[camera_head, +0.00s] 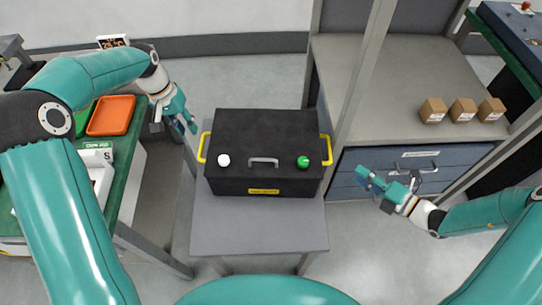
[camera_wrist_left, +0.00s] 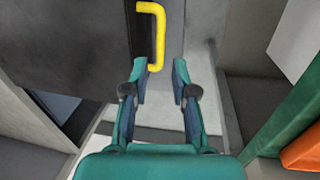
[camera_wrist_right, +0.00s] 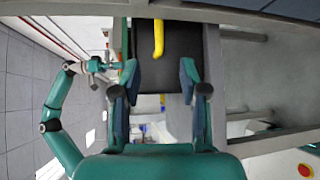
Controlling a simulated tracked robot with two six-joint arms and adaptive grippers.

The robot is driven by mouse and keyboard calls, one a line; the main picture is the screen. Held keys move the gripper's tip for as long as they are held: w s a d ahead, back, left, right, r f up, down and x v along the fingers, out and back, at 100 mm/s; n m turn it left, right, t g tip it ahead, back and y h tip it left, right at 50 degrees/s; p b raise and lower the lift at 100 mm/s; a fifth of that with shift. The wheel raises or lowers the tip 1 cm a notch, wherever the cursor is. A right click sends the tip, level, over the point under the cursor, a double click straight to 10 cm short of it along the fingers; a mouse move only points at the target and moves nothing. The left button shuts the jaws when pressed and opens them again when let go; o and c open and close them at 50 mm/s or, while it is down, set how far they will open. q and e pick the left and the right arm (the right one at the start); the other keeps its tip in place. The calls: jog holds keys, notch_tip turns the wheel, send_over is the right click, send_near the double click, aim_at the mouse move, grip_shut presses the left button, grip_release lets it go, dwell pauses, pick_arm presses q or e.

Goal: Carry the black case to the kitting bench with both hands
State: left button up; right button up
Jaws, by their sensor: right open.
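The black case (camera_head: 265,140) sits upright on a small grey table (camera_head: 258,230) in the head view. It has a yellow handle on each end, the left one (camera_head: 203,148) and the right one (camera_head: 327,150). My left gripper (camera_head: 188,126) is open and apart from the case, up and left of the left handle. In the left wrist view that handle (camera_wrist_left: 160,35) lies just beyond the open fingers (camera_wrist_left: 160,85). My right gripper (camera_head: 370,180) is open and empty, right of the right handle. The right wrist view shows that handle (camera_wrist_right: 158,40) ahead between the fingers (camera_wrist_right: 160,80).
A grey workbench (camera_head: 385,95) with drawers and upright posts stands at the right, with three small cardboard boxes (camera_head: 463,110) on it. A green-topped bench (camera_head: 125,180) at the left holds an orange tray (camera_head: 111,115). Floor shows between the table and the benches.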

aim_at(201, 147)
pick_arm(q)
jog(key=f, duration=0.3)
jog(key=d+f, duration=0.1)
jog(key=f, duration=0.3)
jog(key=d+f, duration=0.1)
jog(key=f, duration=0.3)
jog(key=shift+f, duration=0.1)
pick_arm(e)
jog(key=x, duration=1.1)
jog(key=shift+w+a, duration=0.15)
jog(key=shift+w, duration=0.05)
pick_arm(q)
grip_shut()
pick_arm(e)
jog(key=c, duration=0.6)
grip_shut()
pick_arm(q)
jog(key=shift+w, duration=0.1)
